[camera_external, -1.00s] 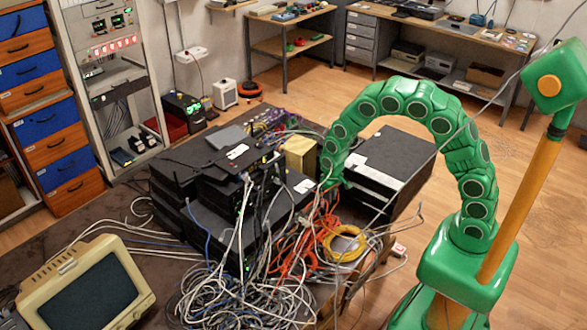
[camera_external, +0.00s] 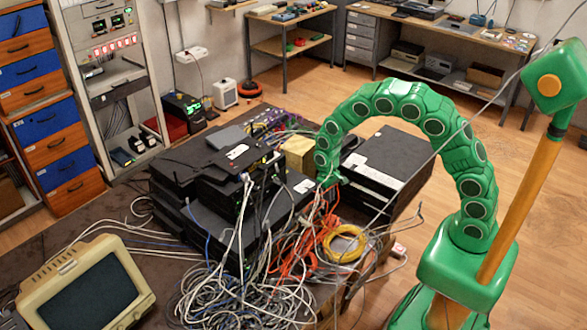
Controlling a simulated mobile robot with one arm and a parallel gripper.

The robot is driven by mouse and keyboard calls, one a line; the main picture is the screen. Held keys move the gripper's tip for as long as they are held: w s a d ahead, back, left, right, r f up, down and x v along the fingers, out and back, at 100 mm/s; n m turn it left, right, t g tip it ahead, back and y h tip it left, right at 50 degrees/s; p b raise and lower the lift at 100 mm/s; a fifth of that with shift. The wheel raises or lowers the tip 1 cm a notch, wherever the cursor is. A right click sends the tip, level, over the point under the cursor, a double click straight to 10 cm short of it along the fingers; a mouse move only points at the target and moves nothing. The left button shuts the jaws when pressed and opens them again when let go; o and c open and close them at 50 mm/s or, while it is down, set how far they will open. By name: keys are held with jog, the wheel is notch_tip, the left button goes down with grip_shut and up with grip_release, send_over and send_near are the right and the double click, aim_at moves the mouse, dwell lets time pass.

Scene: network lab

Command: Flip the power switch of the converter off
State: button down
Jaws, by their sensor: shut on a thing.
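My gripper (camera_external: 332,180) is small and partly lost in the clutter at the end of the curved green arm. It points down beside the right end of a stack of black network boxes (camera_external: 270,232), close to the orange cables (camera_external: 312,232). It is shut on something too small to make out. I cannot tell for certain which box is the converter. Its power switch is not distinguishable, nor is whether it is on or off.
A tan box (camera_external: 299,155) and a black case (camera_external: 385,160) stand near my arm. Tangled white cables (camera_external: 225,295) and a yellow cable coil (camera_external: 344,243) crowd the front. An old monitor (camera_external: 85,290) sits at lower left. Wooden floor (camera_external: 525,130) is open at right.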

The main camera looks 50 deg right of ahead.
jog(key=shift+w+g, duration=0.15)
jog(key=shift+g, duration=0.45)
jog(key=c, duration=1.4)
grip_release()
jog(key=shift+r, duration=0.15)
jog(key=v, duration=0.7)
jog(key=shift+w+r, duration=0.2)
jog(key=shift+r, duration=0.05)
